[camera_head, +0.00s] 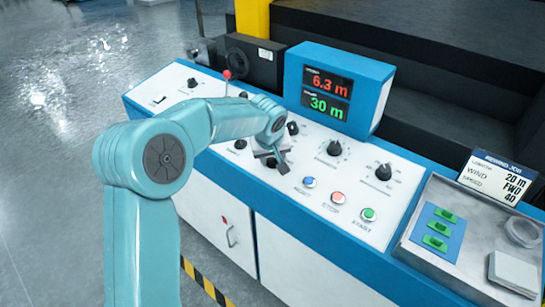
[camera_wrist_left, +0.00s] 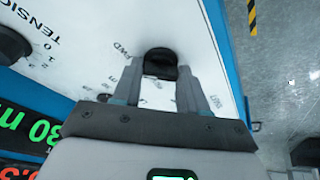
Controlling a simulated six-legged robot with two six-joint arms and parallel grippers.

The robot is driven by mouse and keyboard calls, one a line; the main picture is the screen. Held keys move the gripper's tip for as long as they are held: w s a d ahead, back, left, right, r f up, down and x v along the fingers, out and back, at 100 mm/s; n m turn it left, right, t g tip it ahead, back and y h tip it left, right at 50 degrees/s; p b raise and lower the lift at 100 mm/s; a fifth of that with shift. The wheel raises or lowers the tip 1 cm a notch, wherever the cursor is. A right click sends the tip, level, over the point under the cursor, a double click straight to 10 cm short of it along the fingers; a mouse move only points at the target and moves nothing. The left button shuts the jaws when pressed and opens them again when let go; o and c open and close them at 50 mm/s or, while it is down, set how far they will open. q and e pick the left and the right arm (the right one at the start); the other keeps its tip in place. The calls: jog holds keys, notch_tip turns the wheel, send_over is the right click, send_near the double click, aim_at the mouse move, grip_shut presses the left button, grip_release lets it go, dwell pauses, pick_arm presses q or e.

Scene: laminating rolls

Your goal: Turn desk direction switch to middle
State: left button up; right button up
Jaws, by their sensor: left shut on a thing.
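The direction switch is a black rotary knob (camera_wrist_left: 160,58) on the white panel of the desk, with an FWD label beside it in the left wrist view. My left gripper (camera_wrist_left: 160,88) has a finger on each side of this knob and is shut on it. In the head view the left gripper (camera_head: 273,156) is down at the panel, left of the blue button, and mostly covers the knob. Which mark the knob points at is not clear, and its other labels are too small to read. My right gripper is not in view.
Other black knobs (camera_head: 334,148) sit nearby. Blue, red and green buttons (camera_head: 338,198) lie in front. A display box (camera_head: 338,88) reads 6.3 m and 30 m. A sign (camera_head: 496,180) reads 20 m, FWD, 40. A red-tipped lever (camera_head: 227,75) stands behind my arm.

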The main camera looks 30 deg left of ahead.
pick_arm(q)
jog(key=shift+w+f+n+b, duration=0.1)
jog(key=shift+n+b, duration=0.9)
jog(key=shift+n+g+y+b, duration=0.3)
jog(key=shift+n+b, duration=0.25)
jog(key=shift+n, duration=0.25)
jog(key=shift+r+n+g+b, duration=0.2)
jog(key=shift+n+g+b, duration=0.1)
jog(key=shift+n, duration=0.9)
jog(key=shift+w+d+r+n+g, duration=0.1)
jog(key=shift+n+g, duration=0.05)
jog(key=shift+n, duration=0.5)
jog(key=shift+w+r+n+g, duration=0.1)
jog(key=shift+n+g, duration=0.05)
jog(key=shift+n, duration=0.5)
jog(key=o, duration=1)
jog(key=shift+o, duration=0.3)
jog(key=shift+s+d, duration=0.1)
jog(key=shift+s, duration=0.1)
jog(key=shift+f, duration=0.1)
jog(key=shift+w, duration=0.1)
